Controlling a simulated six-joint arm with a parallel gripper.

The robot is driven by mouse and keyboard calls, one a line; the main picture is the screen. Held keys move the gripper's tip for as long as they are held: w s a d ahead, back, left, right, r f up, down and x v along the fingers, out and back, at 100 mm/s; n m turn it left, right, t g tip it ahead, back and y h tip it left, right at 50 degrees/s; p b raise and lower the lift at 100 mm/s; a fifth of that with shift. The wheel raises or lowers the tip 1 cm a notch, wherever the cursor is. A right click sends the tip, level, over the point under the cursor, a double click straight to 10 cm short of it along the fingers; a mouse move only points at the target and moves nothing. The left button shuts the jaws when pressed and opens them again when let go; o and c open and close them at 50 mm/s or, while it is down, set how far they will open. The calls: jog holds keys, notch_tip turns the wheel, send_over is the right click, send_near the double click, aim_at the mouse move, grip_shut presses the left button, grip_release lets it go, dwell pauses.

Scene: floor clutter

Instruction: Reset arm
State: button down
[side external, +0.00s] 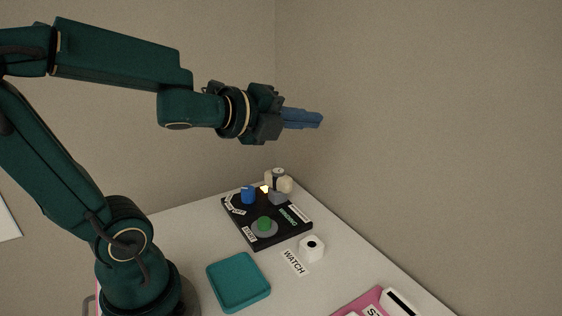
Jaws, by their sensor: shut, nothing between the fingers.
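My arm is dark green and reaches out from the left in the side external view. My gripper (318,120) has blue fingers that are shut, with nothing between them. It is held high above the table and points to the right, level, well clear of everything below.
Walls stand behind.

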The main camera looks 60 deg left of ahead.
jog(key=s+d+f+n+g, duration=0.3)
jog(key=s+n, duration=0.4)
jog(key=n, duration=0.3)
jog(key=s+d+f+n+g+h, duration=0.1)
jog(key=s+d+f+n+g, duration=0.3)
jog(key=s+f+n+g, duration=0.2)
jog(key=s+n, duration=0.2)
jog(key=n, duration=0.2)
jog(key=shift+d+f+n+h, duration=0.15)
jog(key=shift+f+n+h, duration=0.15)
